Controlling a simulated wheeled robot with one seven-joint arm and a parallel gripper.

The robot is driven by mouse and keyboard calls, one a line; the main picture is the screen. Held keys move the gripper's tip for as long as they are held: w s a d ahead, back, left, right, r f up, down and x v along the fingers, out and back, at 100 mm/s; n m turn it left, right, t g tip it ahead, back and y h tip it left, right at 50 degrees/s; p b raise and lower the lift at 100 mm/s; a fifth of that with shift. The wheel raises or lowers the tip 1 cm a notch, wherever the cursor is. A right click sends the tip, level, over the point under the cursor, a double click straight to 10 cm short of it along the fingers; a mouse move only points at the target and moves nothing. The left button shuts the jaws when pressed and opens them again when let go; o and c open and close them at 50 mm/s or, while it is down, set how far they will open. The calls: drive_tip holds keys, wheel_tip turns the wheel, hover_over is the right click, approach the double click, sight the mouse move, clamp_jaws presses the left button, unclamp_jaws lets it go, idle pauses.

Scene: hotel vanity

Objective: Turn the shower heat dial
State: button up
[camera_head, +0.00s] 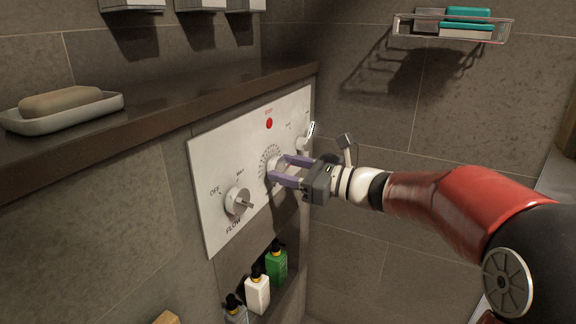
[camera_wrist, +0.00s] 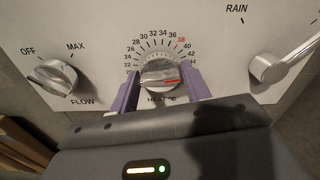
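The heat dial (camera_wrist: 160,73) is a round silver knob on the white shower panel, ringed by a printed temperature scale. Its red mark points to the right, near the high end of the scale. It also shows in the head view (camera_head: 275,168), partly hidden by the fingers. My gripper (camera_wrist: 162,82) faces the panel with its purple fingers apart, one on each side of the dial. In the head view my gripper (camera_head: 286,170) reaches in from the right. Small gaps seem to show beside the knob; firm contact cannot be made out.
The flow knob (camera_head: 238,202) is left of the dial, and a lever (camera_wrist: 268,68) is to its right. A dark ledge (camera_head: 190,103) with a soap dish (camera_head: 65,113) juts out above. Bottles (camera_head: 276,264) stand in a niche below. A wire rack (camera_head: 455,29) hangs at upper right.

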drive_tip(key=c, duration=0.5)
drive_tip(key=shift+f+n+b, duration=0.15)
drive_tip(key=shift+n+b, duration=0.15)
drive_tip(key=shift+b, duration=0.25)
drive_tip(key=shift+n+b, duration=4.2)
drive_tip(key=shift+b, duration=1.25)
drive_tip(key=shift+r, duration=0.25)
drive_tip(key=o, duration=1)
drive_tip(key=shift+f, duration=0.1)
